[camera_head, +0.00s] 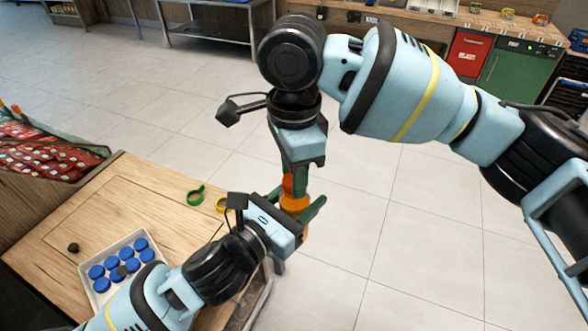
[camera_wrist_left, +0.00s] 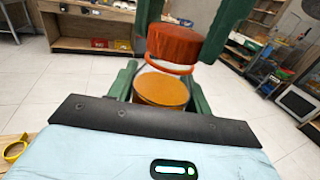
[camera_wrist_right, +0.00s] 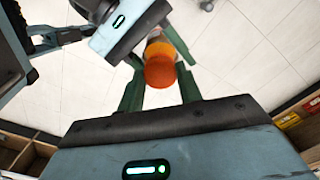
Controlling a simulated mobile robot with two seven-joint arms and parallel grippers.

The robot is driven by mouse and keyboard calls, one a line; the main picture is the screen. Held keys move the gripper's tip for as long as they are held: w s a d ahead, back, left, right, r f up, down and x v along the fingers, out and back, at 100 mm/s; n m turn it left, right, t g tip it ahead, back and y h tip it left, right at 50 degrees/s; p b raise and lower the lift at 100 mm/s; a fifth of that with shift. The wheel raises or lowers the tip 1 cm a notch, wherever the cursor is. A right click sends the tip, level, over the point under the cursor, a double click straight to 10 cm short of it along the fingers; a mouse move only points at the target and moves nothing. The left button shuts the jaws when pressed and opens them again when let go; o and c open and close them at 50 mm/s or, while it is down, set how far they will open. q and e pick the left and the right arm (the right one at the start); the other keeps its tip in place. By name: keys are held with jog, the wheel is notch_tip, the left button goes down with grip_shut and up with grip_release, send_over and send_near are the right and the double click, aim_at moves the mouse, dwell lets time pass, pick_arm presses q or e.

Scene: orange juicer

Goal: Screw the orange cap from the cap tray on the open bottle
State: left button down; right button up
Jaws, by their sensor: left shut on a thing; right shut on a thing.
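The orange cap (camera_head: 288,183) is between the fingers of my right gripper (camera_head: 297,180), which is shut on it. My left gripper (camera_head: 300,213) is shut around the open bottle (camera_head: 295,203), which holds orange juice, in the air beyond the table edge. In the left wrist view the cap (camera_wrist_left: 175,44) is just above the bottle mouth (camera_wrist_left: 161,90), slightly tilted, with a small gap showing. In the right wrist view the cap (camera_wrist_right: 159,72) covers part of the bottle (camera_wrist_right: 158,46). The white cap tray (camera_head: 98,296) on the table holds several blue caps.
The wooden table (camera_head: 140,200) carries a green ring (camera_head: 195,195), a yellow ring (camera_head: 221,204) and a small dark cap (camera_head: 73,248). A crate with red packets (camera_head: 40,150) is at the left. Open floor (camera_head: 420,220) lies to the right of the grippers.

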jog(key=m, duration=0.4)
jog(key=o, duration=1)
jog(key=shift+c, duration=0.2)
jog(key=shift+r, duration=2.3)
jog(key=shift+c, duration=0.5)
